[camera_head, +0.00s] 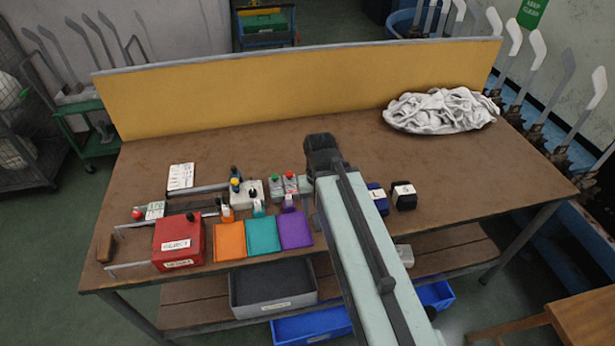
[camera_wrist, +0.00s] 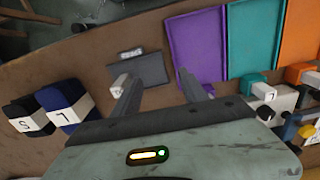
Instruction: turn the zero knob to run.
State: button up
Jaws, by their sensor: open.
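The zero knob is probably the small white block (camera_wrist: 119,86) on a dark grey plate (camera_wrist: 151,70) in the wrist view. A small white label (camera_wrist: 130,53) sits at the plate's edge; its print is too small to read surely. My gripper (camera_wrist: 158,76) is open and empty, its two grey fingers reaching over the plate. The white block is just left of the left finger, outside the gap between the fingers. I cannot tell whether they touch. Which way the knob points is unclear. In the head view my arm covers this spot.
A purple tray (camera_head: 295,231), teal tray (camera_head: 263,237) and orange tray (camera_head: 230,242) lie left of my arm, with a red box (camera_head: 195,243) beyond. A blue block (camera_head: 379,203) and black block (camera_head: 404,200) stand right. White cloth (camera_head: 440,112) lies at the back.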

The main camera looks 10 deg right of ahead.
jog(key=w+r+m+p, duration=0.1)
jog(key=w+r+m, duration=0.1)
jog(key=w+m, duration=0.1)
jog(key=w+r+m+p, duration=0.2)
jog(key=w+m, duration=0.2)
jog(key=w, duration=0.2)
jog(key=w+d+r+m+p, duration=0.1)
jog(key=w+r+m+p, duration=0.1)
jog(key=w, duration=0.3)
jog(key=shift+d+m, duration=0.1)
jog(key=shift+m, duration=0.6)
jog(key=shift+w+m, duration=0.2)
jog(key=shift+m, duration=0.2)
jog(key=shift+s+f, duration=0.1)
jog(key=shift+f, duration=0.2)
notch_tip(320, 180, down, 8)
jog(key=b, duration=0.7)
jog(key=shift+r+b, duration=0.1)
jog(key=shift+b, duration=0.3)
jog(key=shift+r, duration=0.15)
